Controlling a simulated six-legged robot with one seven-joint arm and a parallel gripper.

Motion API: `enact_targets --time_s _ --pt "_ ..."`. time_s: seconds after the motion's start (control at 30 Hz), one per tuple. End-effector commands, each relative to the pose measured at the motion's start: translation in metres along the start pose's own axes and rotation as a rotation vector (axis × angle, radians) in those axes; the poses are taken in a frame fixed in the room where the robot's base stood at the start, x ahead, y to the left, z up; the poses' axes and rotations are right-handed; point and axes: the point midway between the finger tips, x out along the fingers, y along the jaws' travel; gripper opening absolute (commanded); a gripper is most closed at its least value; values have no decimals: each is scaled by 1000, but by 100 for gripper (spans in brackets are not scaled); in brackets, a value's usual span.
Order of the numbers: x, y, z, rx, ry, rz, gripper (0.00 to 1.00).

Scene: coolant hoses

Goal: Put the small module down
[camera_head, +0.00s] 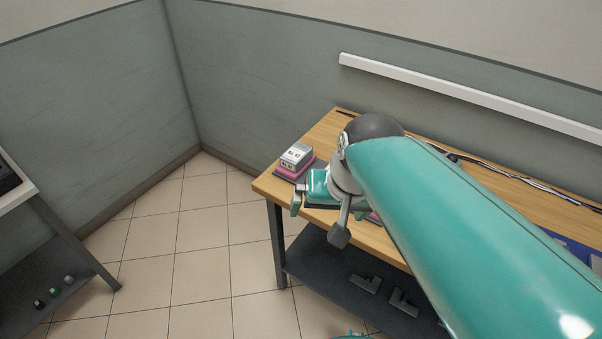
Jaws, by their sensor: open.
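A small module (296,155), a light grey box with dark marks on its top, sits on a pink base on a dark pad at the left end of the wooden workbench (268,184). It looks upright. My gripper (318,222) is in front and to the right of it, apart from it, by the bench's front edge. Its jaws are open and I see nothing held between them. My teal arm hides much of the bench's middle. A second pink piece (373,217) shows only in part beside my arm, so I cannot tell what it is.
Cables (500,180) lie along the back of the bench. A blue item (568,243) is at the right. The lower shelf (325,262) holds grey brackets (403,303). Another table (20,185) stands at the left, with open tiled floor (180,245) between.

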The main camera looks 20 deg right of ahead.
Motion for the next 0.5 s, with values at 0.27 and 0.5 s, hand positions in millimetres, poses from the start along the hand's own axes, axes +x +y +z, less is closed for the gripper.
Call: enact_targets --time_s 0.27,0.5 --pt "-22 -16 26 -316 153 31 100" --pt "-22 -16 26 -328 158 34 100"
